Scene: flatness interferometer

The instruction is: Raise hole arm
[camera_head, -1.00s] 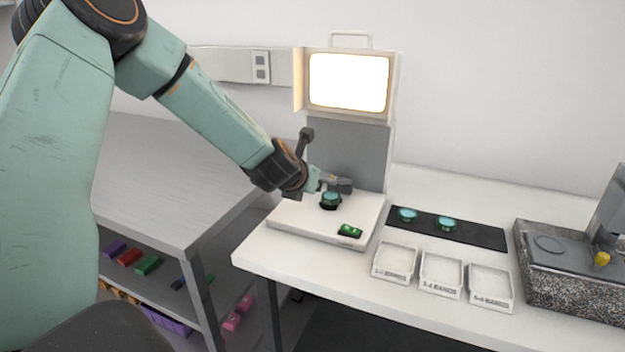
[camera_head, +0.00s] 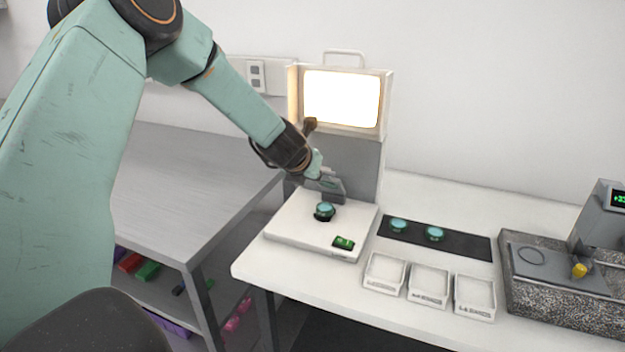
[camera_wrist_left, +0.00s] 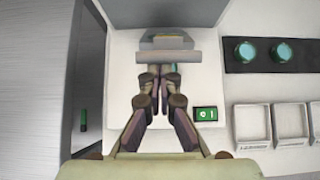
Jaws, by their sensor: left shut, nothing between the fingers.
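The flatness interferometer has a white base (camera_head: 290,229), a grey back panel (camera_head: 357,165) and a bright screen (camera_head: 341,99). A grey piece that looks like the hole arm (camera_head: 336,194) sits behind a teal disc (camera_head: 325,209) on the base. In the left wrist view, the grey piece (camera_wrist_left: 166,45) lies crosswise just beyond the fingertips. My left gripper (camera_head: 322,181) is shut and empty, close against or just before this piece; I cannot tell whether it touches. Its fingers (camera_wrist_left: 160,78) partly hide the teal disc (camera_wrist_left: 179,73). My right gripper is out of view.
A dark mat (camera_head: 465,243) with two teal discs lies right of the instrument. White trays (camera_head: 428,285) stand in front of it. A granite-based gauge (camera_head: 560,295) is at far right. A grey bench (camera_head: 185,190) with bins below stands left.

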